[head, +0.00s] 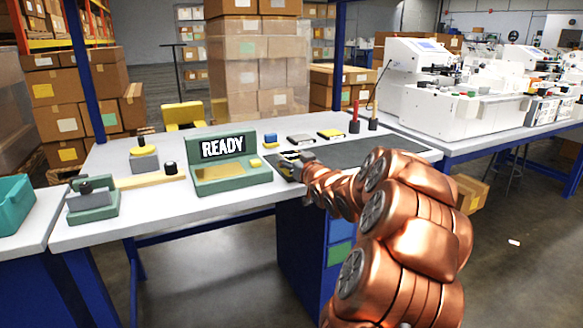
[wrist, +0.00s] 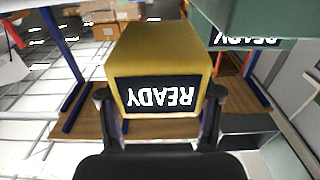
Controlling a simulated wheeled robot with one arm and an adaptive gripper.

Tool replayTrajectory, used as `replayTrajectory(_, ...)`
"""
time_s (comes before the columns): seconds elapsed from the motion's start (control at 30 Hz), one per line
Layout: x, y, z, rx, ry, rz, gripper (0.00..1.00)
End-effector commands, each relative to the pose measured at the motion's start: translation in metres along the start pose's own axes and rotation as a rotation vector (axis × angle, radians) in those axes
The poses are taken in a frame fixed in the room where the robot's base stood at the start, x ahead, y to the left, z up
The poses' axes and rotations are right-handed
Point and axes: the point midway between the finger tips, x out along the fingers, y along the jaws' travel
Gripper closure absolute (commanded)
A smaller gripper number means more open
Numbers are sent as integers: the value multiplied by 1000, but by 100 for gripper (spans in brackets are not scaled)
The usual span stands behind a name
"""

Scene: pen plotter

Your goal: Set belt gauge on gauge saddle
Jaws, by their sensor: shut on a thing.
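A yellow block with a black READY display, which I take to be the belt gauge (wrist: 165,60), sits between the two fingers of my gripper (wrist: 160,108) in the wrist view. My gripper is shut on it, and its lettering appears upside down. In the head view my gripper (head: 288,167) is over the table, just right of a green device (head: 222,150) with its own READY display and a gold pad. The held gauge cannot be made out clearly there. I cannot tell for sure which part is the gauge saddle; a green base (head: 92,210) with a grey block stands at the left.
A grey block with a yellow top (head: 145,158) stands behind a wooden strip (head: 150,179). A dark mat (head: 375,152) covers the table's right part. Small items and a red upright tool (head: 355,118) stand behind my gripper. A teal bin (head: 12,205) is at far left.

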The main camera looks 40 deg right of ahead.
Motion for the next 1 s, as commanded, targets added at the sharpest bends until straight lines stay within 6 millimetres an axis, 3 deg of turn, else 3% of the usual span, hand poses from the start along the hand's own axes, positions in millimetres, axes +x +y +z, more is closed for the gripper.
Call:
replayTrajectory(0.17,0,1,25,1,-3,2,78)
replayTrajectory(0.57,0,1,28,0,-1,2,78)
replayTrajectory(0.6,0,1,28,0,-1,2,33)
replayTrajectory(0.7,0,1,27,0,-1,2,26)
replayTrajectory(1.0,0,0,26,0,-1,2,26)
